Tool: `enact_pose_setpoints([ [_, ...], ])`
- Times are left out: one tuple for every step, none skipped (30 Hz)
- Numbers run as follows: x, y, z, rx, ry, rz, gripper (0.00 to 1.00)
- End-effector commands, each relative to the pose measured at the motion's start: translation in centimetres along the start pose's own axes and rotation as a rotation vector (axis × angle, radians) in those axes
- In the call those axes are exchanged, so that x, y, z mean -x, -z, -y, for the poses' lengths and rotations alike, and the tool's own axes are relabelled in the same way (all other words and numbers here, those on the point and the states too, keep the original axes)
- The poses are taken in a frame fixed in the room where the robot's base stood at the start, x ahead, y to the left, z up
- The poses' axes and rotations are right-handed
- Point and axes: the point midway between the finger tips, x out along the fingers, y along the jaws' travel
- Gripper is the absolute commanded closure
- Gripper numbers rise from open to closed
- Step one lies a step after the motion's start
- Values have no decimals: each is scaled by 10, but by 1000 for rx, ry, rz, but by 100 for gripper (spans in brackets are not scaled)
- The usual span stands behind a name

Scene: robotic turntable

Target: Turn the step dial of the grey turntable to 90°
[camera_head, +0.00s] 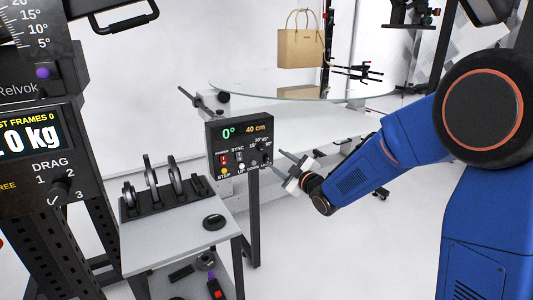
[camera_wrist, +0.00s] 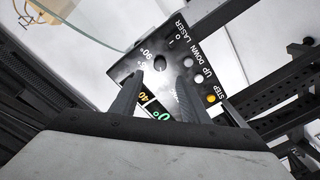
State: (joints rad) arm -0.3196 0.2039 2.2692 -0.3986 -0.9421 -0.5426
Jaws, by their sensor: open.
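The black control box (camera_head: 240,132) of the turntable stands in the middle of the head view. Its display reads a green 0° and a yellow 40 cm. The step dial (camera_wrist: 160,63) is a small dark knob, with a 90° mark beside it in the wrist view. My gripper (camera_head: 280,168) is open just right of the box, its fingers pointing at the panel. In the wrist view the two fingers (camera_wrist: 160,80) stand apart, with the dial seen between and beyond their tips. I cannot tell whether they touch it. The display is partly hidden by the fingers in the wrist view.
The round glass turntable (camera_head: 240,90) carries a tan paper bag (camera_head: 301,48) behind the box. A grey side table (camera_head: 175,232) with a black rack stands left. A black scale unit (camera_head: 35,150) is far left. Panel buttons (camera_wrist: 211,98) lie close to the dial.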

Motion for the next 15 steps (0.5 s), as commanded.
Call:
enact_pose_setpoints([
  [-10, 0, 1, 0, 1, -1, 58],
  [-15, 0, 1, -1, 2, 0, 58],
  [-22, 0, 1, 0, 1, 0, 58],
  [-27, 0, 1, 0, 1, 0, 58],
  [-32, 0, 1, 0, 1, -1, 58],
  [-40, 0, 1, 0, 1, -1, 58],
  [-44, 0, 1, 0, 1, 0, 58],
  [-50, 0, 0, 0, 1, 0, 58],
  [-56, 0, 1, 0, 1, 0, 58],
  [-60, 0, 1, -1, 1, 0, 58],
  [-64, 0, 1, -1, 1, 0, 58],
  [-69, 0, 0, -1, 0, 0, 58],
  [-73, 0, 0, -1, 0, 0, 58],
  [-76, 0, 0, -1, 0, 0, 58],
  [-79, 0, 0, -1, 0, 0, 58],
])
